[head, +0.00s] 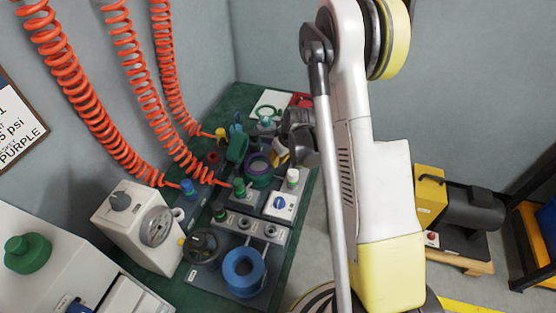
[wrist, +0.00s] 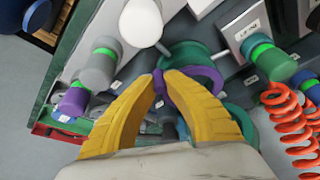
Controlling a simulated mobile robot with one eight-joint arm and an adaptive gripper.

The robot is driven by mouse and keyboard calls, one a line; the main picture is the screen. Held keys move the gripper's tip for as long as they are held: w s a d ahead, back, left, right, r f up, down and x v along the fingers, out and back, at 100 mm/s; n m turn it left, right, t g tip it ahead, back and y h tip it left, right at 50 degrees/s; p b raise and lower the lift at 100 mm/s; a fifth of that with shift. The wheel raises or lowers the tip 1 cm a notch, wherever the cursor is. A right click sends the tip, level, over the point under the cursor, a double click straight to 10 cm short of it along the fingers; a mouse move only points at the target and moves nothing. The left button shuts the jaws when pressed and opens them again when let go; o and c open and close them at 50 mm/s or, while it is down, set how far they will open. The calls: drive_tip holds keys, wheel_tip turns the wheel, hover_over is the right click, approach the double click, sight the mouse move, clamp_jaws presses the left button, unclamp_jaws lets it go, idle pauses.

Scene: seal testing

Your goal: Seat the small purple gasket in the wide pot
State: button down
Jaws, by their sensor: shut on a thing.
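The small purple gasket (head: 258,164) is a ring at the middle of the green bench in the head view. It also shows in the wrist view (wrist: 207,84), where the yellow fingertips of my gripper (wrist: 160,78) close on purple at its left edge. In the head view my gripper (head: 281,154) is partly hidden by my arm. A round green pot (wrist: 188,54) is right beside the gasket in the wrist view. I cannot tell whether this is the wide pot, or whether the gasket touches it.
A blue round pot (head: 244,272) stands at the bench front. A white-topped post (wrist: 141,22) rises close to my fingertips. A green-banded cylinder (wrist: 98,66) stands left. Coiled orange hoses (head: 145,95) hang at the left. Fixtures crowd the bench.

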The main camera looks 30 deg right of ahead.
drive_tip(key=shift+f, duration=1.2)
drive_tip(key=c, duration=1.5)
unclamp_jaws()
drive_tip(key=v, duration=1.2)
